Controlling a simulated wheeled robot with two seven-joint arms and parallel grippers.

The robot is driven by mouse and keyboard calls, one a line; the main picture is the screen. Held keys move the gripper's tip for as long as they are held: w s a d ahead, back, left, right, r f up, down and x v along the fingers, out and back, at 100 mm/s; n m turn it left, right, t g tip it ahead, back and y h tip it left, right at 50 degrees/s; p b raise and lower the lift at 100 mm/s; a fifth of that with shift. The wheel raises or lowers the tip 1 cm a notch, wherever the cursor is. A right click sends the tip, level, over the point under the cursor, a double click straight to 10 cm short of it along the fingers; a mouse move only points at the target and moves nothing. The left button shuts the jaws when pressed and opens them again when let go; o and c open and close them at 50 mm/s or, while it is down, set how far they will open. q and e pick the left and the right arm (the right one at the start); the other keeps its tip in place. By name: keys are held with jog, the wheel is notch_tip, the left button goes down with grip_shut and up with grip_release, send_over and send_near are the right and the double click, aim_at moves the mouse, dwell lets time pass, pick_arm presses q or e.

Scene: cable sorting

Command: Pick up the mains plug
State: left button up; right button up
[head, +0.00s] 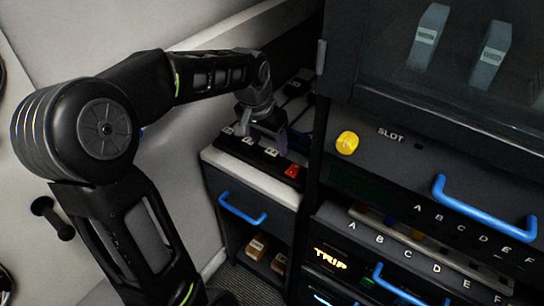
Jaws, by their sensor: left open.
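My left gripper (264,132) is over a black power strip (262,158) on top of a low cabinet, pointing down at it. It is open; I see no object clearly held. The strip has several small white labels along it and a red switch (292,171) at its right end. I cannot make out the mains plug for certain; the gripper hides part of the strip and whatever is under it. Small dark objects (297,87) lie behind the gripper, too dim to name. My right gripper is not in view.
The low cabinet (248,176) has a blue handle (242,208) and a lower shelf with small boxes (257,247). A tall dark rack (345,95) stands close on the right, with a yellow knob (347,142), blue handles and a lit TRIP display (330,258). A wall is behind.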

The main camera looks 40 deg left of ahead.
aim_at(271, 152)
pick_arm(q)
jog(key=x, duration=0.5)
jog(key=shift+s, duration=0.15)
dwell(0.3)
grip_shut()
dwell(0.5)
